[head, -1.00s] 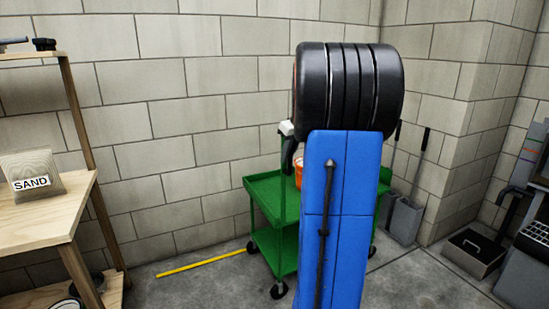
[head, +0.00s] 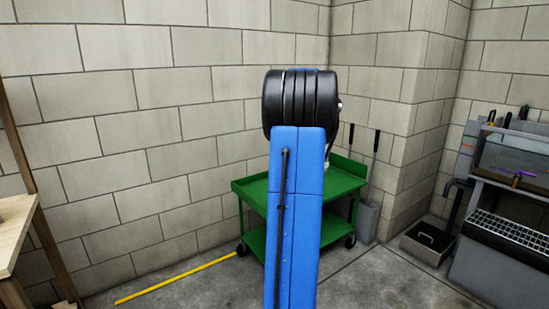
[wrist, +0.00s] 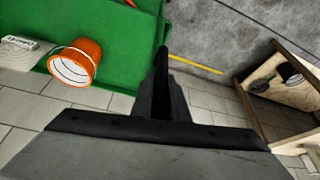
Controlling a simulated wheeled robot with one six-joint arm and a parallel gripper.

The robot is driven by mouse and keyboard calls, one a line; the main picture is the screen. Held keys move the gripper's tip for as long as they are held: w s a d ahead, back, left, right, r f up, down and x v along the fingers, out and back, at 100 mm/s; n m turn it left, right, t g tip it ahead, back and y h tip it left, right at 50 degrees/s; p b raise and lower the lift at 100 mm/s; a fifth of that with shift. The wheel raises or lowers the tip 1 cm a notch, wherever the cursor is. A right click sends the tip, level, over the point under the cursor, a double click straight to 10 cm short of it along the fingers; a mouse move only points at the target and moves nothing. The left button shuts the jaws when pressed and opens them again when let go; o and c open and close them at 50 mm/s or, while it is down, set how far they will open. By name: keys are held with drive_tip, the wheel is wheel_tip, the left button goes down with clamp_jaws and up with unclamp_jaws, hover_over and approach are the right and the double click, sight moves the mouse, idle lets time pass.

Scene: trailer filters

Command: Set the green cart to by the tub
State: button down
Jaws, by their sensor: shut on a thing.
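The green cart (head: 250,190) stands on casters by the block wall, behind my blue arm, which hides much of it. In the wrist view its green top tray (wrist: 110,30) fills the upper left, with an orange bucket (wrist: 77,62) and a pale labelled block or bag (wrist: 22,52) on it. My gripper (wrist: 162,55) is shut at the cart's edge, apparently on its handle; the exact grip is hidden. In the head view my arm hides the gripper. An open tank (head: 515,155) on a grey stand at the right may be the tub; I cannot be sure.
A yellow rod (head: 175,278) lies on the floor left of the cart. Long-handled tools (head: 367,215) lean at the wall corner right of it. A grey bin (head: 427,242) stands beside the tank stand. A wooden bench (head: 15,235) is at far left. Floor at front right is clear.

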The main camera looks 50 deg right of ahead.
drive_tip(key=shift+s+d+r, duration=0.15)
drive_tip(key=shift+d, duration=0.6)
drive_tip(key=shift+s+d+r, duration=0.1)
drive_tip(key=shift+d, duration=0.65)
drive_tip(key=c, duration=1.7)
unclamp_jaws()
drive_tip(key=shift+c, duration=0.2)
drive_tip(key=shift+f, duration=0.15)
drive_tip(key=d+v, duration=0.1)
drive_tip(key=v, duration=1.6)
drive_tip(key=shift+a, duration=0.5)
drive_tip(key=shift+s, duration=0.1)
